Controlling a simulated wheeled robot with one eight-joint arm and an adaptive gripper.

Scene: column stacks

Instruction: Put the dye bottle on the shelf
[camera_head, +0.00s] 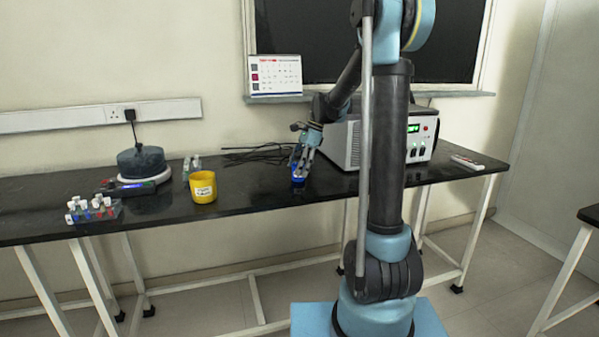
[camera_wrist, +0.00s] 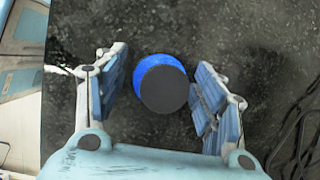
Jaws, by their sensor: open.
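The dye bottle (camera_wrist: 165,88) shows from above in the wrist view as a round dark cap with a blue rim around it. It stands on the black table between the two fingers. In the head view only a small blue part of it (camera_head: 298,184) shows under the fingers. My gripper (camera_head: 302,160) is open and points down around the bottle. In the wrist view there is a clear gap to the left finger, while the right finger is close to the bottle. I cannot make out a shelf for certain.
The black table (camera_head: 255,190) also bears a yellow cup (camera_head: 203,187), a rack with small bottles (camera_head: 95,210), a round dark device (camera_head: 142,165) and a grey box with a green display (camera_head: 345,142). Black cables (camera_head: 262,153) lie behind my gripper. The table's edge is near.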

